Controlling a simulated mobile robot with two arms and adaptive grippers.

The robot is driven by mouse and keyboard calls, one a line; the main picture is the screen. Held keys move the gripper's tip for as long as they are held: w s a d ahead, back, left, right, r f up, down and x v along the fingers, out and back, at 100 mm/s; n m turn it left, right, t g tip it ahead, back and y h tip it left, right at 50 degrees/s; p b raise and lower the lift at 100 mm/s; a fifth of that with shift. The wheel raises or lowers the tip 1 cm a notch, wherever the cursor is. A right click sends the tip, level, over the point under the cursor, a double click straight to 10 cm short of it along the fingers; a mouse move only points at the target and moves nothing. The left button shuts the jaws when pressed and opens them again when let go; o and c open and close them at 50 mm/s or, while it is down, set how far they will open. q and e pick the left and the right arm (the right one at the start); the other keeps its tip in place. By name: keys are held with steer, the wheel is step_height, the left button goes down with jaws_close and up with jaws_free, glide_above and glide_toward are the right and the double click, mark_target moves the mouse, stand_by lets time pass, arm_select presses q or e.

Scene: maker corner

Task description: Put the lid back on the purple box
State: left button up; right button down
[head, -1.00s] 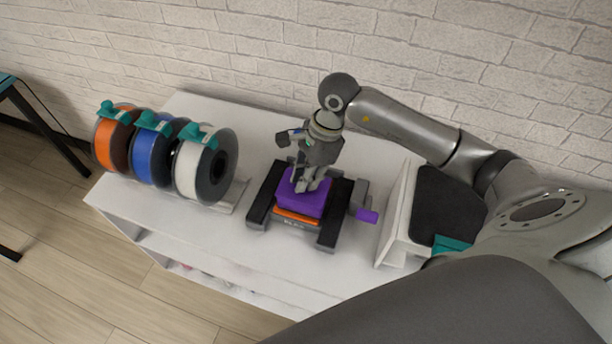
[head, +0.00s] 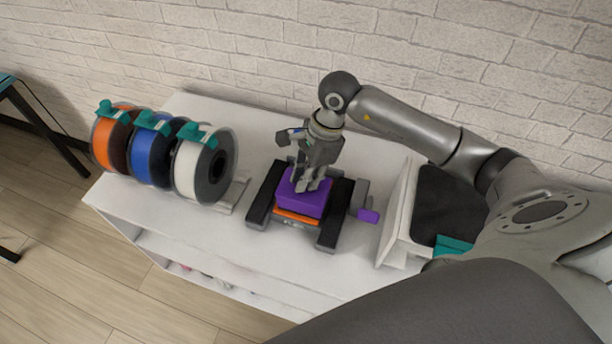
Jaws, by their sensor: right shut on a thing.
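A purple block (head: 299,207), the purple box with its lid as far as I can tell, sits level between the dark side rails of a grey stand (head: 334,223) on the white table. No seam between lid and box can be made out. My right gripper (head: 307,187) points down from above and is shut on the top of the purple block, where the lid is. The fingers hide part of the top. My left gripper is not in view.
Orange, blue and white spools (head: 198,165) stand on a rack to the left. A small purple piece (head: 368,216) sits at the stand's right side. A white device with a dark panel (head: 447,205) is further right. The front of the white table (head: 262,256) is clear.

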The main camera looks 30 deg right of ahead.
steer(key=c, duration=0.8)
jaws_free()
steer(key=shift+r, duration=0.1)
steer(key=shift+r+p, duration=1.35)
steer(key=shift+r, duration=1.6)
steer(key=shift+c, duration=0.3)
jaws_close()
